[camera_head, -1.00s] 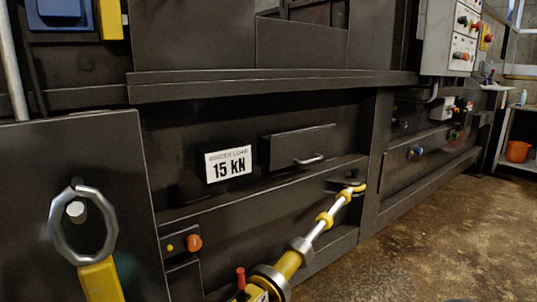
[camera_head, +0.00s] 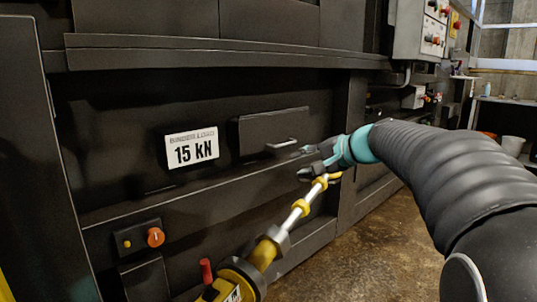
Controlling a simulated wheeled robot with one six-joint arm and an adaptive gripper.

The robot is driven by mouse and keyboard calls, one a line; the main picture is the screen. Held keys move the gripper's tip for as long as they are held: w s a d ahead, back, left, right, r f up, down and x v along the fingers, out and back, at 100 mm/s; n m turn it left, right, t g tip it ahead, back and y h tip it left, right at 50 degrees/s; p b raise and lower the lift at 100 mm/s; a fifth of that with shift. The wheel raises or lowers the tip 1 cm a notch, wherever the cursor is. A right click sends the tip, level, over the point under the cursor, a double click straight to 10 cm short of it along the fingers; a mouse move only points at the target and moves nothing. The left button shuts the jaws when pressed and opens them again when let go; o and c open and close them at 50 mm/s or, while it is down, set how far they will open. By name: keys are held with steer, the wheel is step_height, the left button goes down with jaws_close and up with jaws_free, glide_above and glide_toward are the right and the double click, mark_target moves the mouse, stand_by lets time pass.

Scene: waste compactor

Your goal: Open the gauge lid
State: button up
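The gauge lid (camera_head: 262,132) is a dark flat rectangular panel on the machine's front, right of the white "15 kN" label (camera_head: 191,148). It looks closed. A small silver bar handle (camera_head: 281,143) sticks out at its lower right. My gripper (camera_head: 301,164) comes in from the right, just right of and slightly below the handle. Its dark fingers look spread apart, with nothing visible between them. The fingertips look close to the handle but apart from it; the exact depth gap cannot be told.
A yellow and silver binder rod (camera_head: 283,233) slants up to just beneath my gripper. A small box with an orange button (camera_head: 155,237) sits at lower left. A ledge (camera_head: 220,55) runs above the lid. Brown floor (camera_head: 350,258) is open at right.

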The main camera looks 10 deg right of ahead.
mark_target(284, 145)
steer(key=w+d+r+m+t+y+b, duration=0.1)
steer(key=w+d+r+m+t, duration=0.15)
steer(key=w+d, duration=0.45)
steer(key=x, duration=1.5)
steer(key=shift+a+r+p, duration=0.15)
steer(key=shift+a+p, duration=0.2)
jaws_close()
